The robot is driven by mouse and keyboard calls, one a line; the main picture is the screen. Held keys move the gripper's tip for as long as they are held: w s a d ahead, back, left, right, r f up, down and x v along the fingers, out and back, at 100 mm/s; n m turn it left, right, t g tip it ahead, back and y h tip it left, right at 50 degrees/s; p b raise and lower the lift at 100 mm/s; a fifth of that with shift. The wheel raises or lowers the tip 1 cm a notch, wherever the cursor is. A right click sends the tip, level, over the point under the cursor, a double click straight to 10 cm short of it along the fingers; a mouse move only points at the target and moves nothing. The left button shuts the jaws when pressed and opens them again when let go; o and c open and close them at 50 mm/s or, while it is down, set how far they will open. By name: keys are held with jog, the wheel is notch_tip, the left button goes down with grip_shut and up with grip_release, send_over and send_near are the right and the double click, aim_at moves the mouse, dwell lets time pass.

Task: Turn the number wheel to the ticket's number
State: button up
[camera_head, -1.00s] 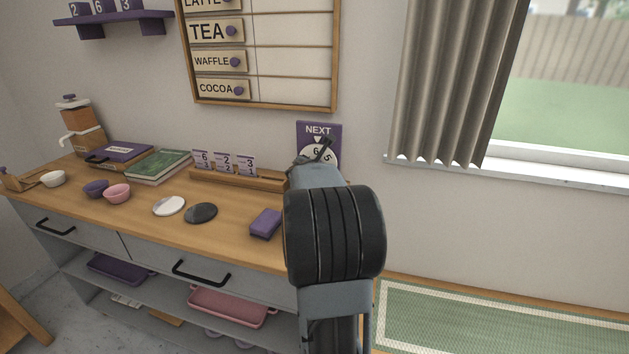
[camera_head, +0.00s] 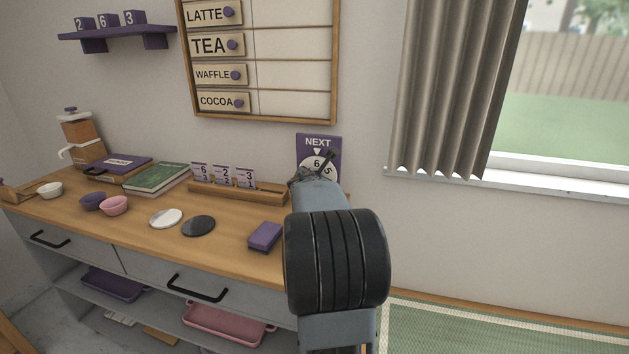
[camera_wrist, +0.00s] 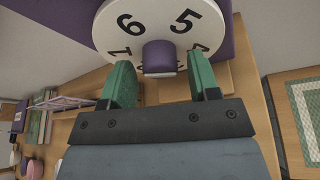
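The number wheel (camera_head: 308,165) is a white disc with black digits on the purple NEXT sign (camera_head: 318,143). The 6 sits close under the sign's white pointer, with the 5 to its right. In the wrist view the wheel (camera_wrist: 112,35) shows 6 and 5 uppermost, 7 at left and a partly hidden 4 at right. Its purple knob (camera_wrist: 160,57) sticks out at the middle. My gripper (camera_wrist: 158,68) is open, its green fingers on either side of the knob with visible gaps. Tickets (camera_head: 223,175) reading 6, 2 and 3 on top stand in a wooden rail; their smaller print is unclear.
The wooden counter (camera_head: 140,233) holds a purple sponge-like block (camera_head: 265,236), two round discs, bowls and books. A menu board (camera_head: 290,75) hangs above. A shelf (camera_head: 118,30) bears blocks reading 2, 6, 3. A window and curtain (camera_head: 450,90) are at right.

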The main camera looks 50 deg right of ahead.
jog(key=shift+p+v, duration=1.5)
jog(key=shift+v, duration=5.45)
jog(key=shift+a+r+m, duration=0.1)
jog(key=shift+a+m, duration=0.1)
jog(key=shift+m, duration=0.1)
jog(key=s+a+m+g+y+p, duration=0.1)
jog(key=s+a+m+y+p, duration=0.2)
jog(key=a+m, duration=0.3)
jog(key=s+a+m+g+y+p, duration=0.2)
jog(key=a+m+p, duration=0.4)
jog(key=a, duration=0.7)
jog(key=s+a+m+g+y+p, duration=0.1)
jog(key=s+a+m+y+p, duration=0.2)
jog(key=a+m+y, duration=0.3)
jog(key=shift+s+a+r+m+g+y+p, duration=0.15)
jog(key=shift+a+m+p, duration=0.2)
jog(key=shift+a, duration=0.3)
jog(key=shift+s+a+r+m+g+y+p, duration=0.1)
jog(key=shift+a+m+p, duration=0.1)
jog(key=shift+a+m, duration=0.35)
jog(key=shift+s+a+r+m+g+y+p, duration=0.1)
jog(key=shift+s+a+m+g+p, duration=0.15)
jog(key=shift+a, duration=0.45)
